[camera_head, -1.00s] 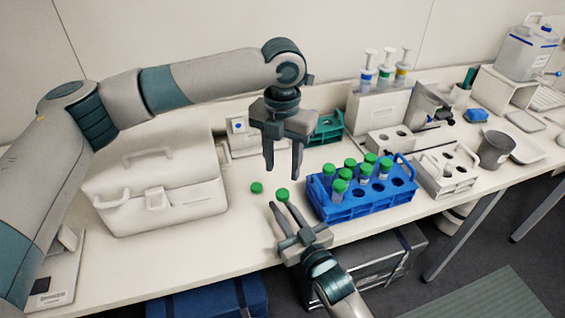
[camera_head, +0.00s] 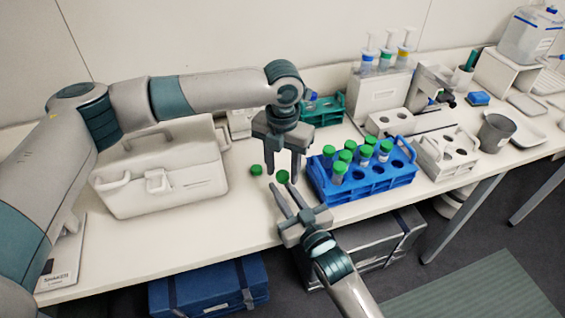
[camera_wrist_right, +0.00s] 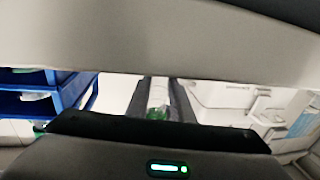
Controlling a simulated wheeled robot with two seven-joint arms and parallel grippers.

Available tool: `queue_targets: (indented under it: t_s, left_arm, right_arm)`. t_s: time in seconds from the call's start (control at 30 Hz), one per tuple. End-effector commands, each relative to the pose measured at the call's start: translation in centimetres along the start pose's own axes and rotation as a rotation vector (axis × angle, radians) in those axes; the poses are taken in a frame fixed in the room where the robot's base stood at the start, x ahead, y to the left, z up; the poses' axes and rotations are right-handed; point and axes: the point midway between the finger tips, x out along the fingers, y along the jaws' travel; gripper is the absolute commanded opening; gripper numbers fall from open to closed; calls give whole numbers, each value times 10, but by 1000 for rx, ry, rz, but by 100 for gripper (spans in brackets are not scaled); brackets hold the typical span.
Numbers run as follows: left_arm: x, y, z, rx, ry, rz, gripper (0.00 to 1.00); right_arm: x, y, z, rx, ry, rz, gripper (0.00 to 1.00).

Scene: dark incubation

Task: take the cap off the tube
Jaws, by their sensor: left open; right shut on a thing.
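A tube (camera_wrist_right: 158,92) is clamped between the fingers of my right gripper (camera_head: 282,187). It looks clear in the right wrist view, with green at its lower end there. In the head view its green cap (camera_head: 282,177) shows just beyond the right fingertips, and the tube body is mostly hidden. My left gripper (camera_head: 283,170) points down from above, open, with one finger on each side of the cap. Whether the fingers touch the cap cannot be told. A second green cap (camera_head: 256,170) is just left of the left gripper.
A blue rack (camera_head: 368,186) with several green-capped tubes stands close on the right. A white case (camera_head: 165,196) is on the left, and a green rack (camera_head: 328,112) is behind. White racks (camera_head: 437,163) and a dark cup (camera_head: 495,133) stand farther right.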

Motion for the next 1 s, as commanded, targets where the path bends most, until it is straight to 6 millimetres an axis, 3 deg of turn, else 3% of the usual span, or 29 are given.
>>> queue_targets:
  t_s: [0.23,0.4,0.77,1.0]
  left_arm:
    - [0,0,0,0,0,0,39]
    - [0,0,0,0,0,0,0]
    - [0,0,0,-34,0,-1,0]
    - [0,0,0,-313,1,-1,0]
  right_arm:
    - [0,0,0,0,0,0,0]
    - [0,0,0,0,0,0,0]
    - [0,0,0,0,0,0,0]
    - [0,0,0,0,0,0,0]
